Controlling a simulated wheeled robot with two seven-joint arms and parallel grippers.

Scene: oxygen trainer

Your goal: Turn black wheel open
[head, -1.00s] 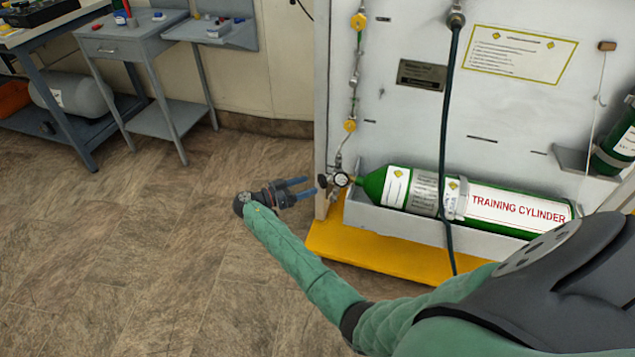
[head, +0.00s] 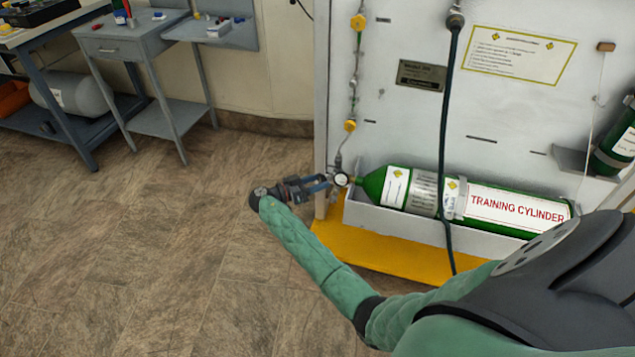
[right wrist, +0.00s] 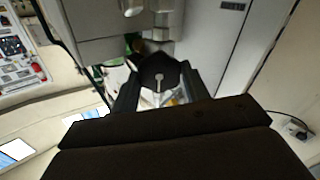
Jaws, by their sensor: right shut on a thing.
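The black wheel (right wrist: 160,74) shows in the right wrist view, dark with a pale centre, between the two fingers of my right gripper (right wrist: 157,90). In the head view my right gripper (head: 321,184) is at the valve end of the green training cylinder (head: 410,189), its fingers hiding most of the wheel. The gripper is shut on the wheel. A round gauge (head: 341,179) sits just right of the fingertips. My left gripper is not in view.
The cylinder lies in a grey trough (head: 362,216) on a white panel above a yellow base (head: 385,252). A dark hose (head: 445,130) hangs in front of the cylinder. Grey side tables (head: 135,45) stand at the back left. The floor left of my arm is clear.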

